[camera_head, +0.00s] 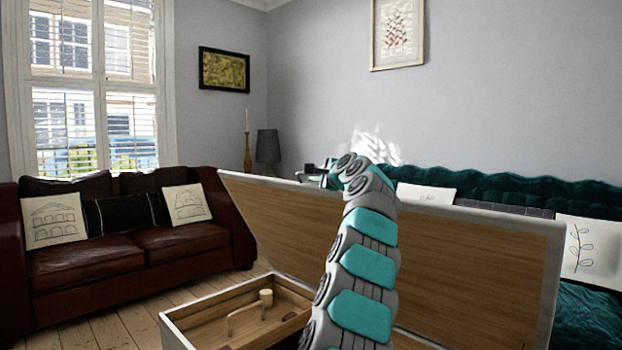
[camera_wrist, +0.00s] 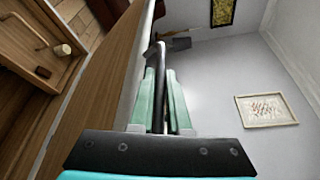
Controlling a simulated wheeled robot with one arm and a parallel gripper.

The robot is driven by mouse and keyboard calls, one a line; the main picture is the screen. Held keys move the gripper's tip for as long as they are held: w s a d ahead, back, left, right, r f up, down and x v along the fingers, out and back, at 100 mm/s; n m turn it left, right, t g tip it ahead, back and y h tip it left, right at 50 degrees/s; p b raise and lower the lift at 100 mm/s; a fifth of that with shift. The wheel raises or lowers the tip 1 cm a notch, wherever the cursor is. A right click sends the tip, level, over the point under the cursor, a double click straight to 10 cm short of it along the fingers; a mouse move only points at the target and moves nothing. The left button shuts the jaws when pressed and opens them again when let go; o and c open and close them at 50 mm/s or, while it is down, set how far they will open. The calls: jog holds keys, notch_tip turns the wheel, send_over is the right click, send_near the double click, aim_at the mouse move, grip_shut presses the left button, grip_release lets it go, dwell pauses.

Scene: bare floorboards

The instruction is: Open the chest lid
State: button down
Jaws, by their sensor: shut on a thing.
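The wooden chest lid (camera_head: 470,270) stands raised and tilted steeply above the chest (camera_head: 185,325) in the head view. Its pale edge and wooden inner face (camera_wrist: 100,85) run along the left of the wrist view. My arm reaches up in front of the lid to its top edge, where my gripper (camera_head: 322,171) is mostly hidden. In the wrist view, my gripper (camera_wrist: 163,90) has its two green fingers closed around a dark bar, the lid handle (camera_wrist: 160,65), beside the lid's edge. The chest's left part shows open inside; my arm hides part of the chest and lid.
A curved wooden bar and a peg (camera_head: 265,298) show inside the chest. A brown leather sofa (camera_head: 150,245) stands left, and a green sofa (camera_head: 590,305) stands behind the lid at right. Bare floorboards (camera_head: 125,325) show between the brown sofa and chest.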

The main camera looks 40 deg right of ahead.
jog(key=shift+d+r, duration=0.2)
jog(key=shift+d, duration=0.25)
jog(key=c, duration=0.9)
grip_release()
jog(key=b+v, duration=0.2)
jog(key=v, duration=0.5)
jog(key=shift+s+a, duration=0.15)
jog(key=shift+s, duration=0.15)
jog(key=shift+c, duration=0.3)
